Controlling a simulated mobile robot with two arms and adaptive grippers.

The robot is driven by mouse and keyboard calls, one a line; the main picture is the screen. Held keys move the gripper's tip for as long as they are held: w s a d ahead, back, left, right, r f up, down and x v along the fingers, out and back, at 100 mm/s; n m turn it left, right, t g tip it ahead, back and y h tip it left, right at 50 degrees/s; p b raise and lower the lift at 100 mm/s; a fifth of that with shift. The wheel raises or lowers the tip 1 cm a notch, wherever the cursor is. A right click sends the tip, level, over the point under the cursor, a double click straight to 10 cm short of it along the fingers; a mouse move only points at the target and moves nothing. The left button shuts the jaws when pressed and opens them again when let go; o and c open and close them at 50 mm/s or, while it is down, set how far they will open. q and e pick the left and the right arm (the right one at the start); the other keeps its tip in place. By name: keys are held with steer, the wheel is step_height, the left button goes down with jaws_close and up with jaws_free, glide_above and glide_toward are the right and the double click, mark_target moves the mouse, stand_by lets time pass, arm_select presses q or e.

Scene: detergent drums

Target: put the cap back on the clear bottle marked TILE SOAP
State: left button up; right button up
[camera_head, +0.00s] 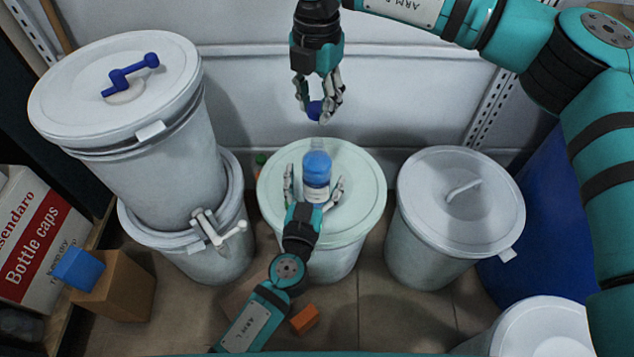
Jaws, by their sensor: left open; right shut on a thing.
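A bottle (317,164) with blue showing through its upper part and a pale label lower down stands on the pale green lid of the middle drum (364,195). The wording on its label is too small to read. My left gripper (314,178) is open, with its fingers apart on either side of the bottle. My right gripper (313,104) is shut on a small dark blue cap (315,110). It holds the cap above and behind the bottle in the picture, apart from it.
Two stacked white drums (160,170) stand at the left, with a blue crank on the top lid. A grey-white drum (440,225) stands at the right before a blue barrel (535,255). An orange block (304,319) lies on the floor. Boxes (115,287) fill the lower left.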

arm_select(q)
steer(key=shift+x, duration=1.25)
steer(key=shift+c, duration=0.3)
steer(key=c, duration=1.7)
arm_select(e)
steer(key=shift+f, duration=2.5)
arm_select(q)
steer(key=shift+c, duration=0.2)
arm_select(e)
steer(key=shift+f, duration=0.9)
arm_select(q)
jaws_close()
arm_select(e)
steer(key=shift+f, duration=0.55)
